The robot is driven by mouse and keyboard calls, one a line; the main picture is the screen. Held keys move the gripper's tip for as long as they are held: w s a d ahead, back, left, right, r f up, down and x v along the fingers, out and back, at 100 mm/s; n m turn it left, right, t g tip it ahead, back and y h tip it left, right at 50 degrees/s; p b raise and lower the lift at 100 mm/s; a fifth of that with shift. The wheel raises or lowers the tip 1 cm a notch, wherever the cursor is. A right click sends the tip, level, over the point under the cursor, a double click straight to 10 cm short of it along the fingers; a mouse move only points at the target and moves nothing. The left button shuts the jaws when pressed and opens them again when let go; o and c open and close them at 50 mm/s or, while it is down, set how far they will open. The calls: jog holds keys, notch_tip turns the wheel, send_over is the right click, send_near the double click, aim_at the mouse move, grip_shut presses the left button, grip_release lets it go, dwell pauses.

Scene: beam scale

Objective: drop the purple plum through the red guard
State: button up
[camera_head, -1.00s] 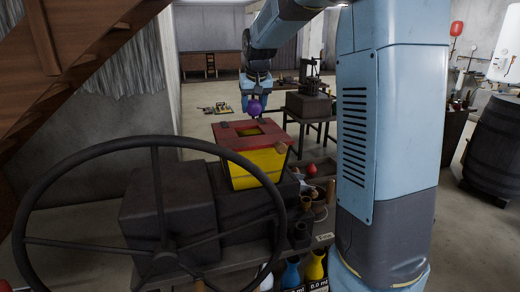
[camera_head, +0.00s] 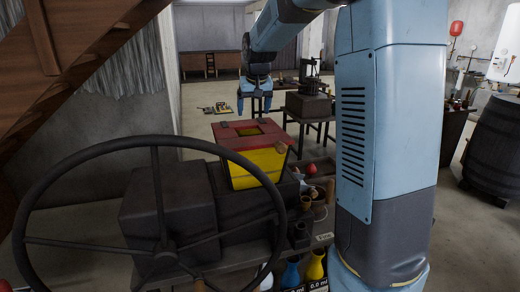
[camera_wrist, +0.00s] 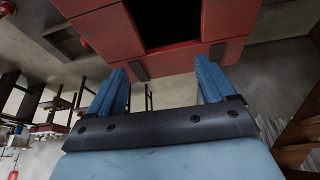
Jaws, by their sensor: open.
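The red guard (camera_head: 226,134) is the red top of a yellow box (camera_head: 257,163), with a square dark opening in it. The guard (camera_wrist: 109,33) fills the top of the wrist view, its black opening beyond my fingers. My gripper (camera_head: 255,108) hangs above the guard in the head view. In the wrist view my gripper (camera_wrist: 161,72) has its two blue fingers spread apart with nothing between them. The purple plum is not visible in either view now. The inside of the opening is too dark to make out in the wrist view.
A large dark handwheel (camera_head: 155,235) stands in front of the box. A cluttered shelf with a red round thing (camera_head: 311,168) and several small vessels lies to the box's right. A dark table (camera_head: 309,108) with equipment stands behind. A barrel (camera_head: 493,147) is far right.

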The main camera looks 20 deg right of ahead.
jog(key=shift+r, duration=0.1)
jog(key=v, duration=1.3)
jog(key=shift+s+r, duration=0.2)
jog(key=s+f, duration=0.4)
jog(key=s, duration=0.6)
jog(key=s+f, duration=0.4)
jog(key=s, duration=0.7)
jog(key=s+f+t, duration=0.1)
jog(key=s+f, duration=0.4)
jog(key=s, duration=0.6)
jog(key=shift+d+n, duration=0.2)
jog(key=shift+n, duration=0.1)
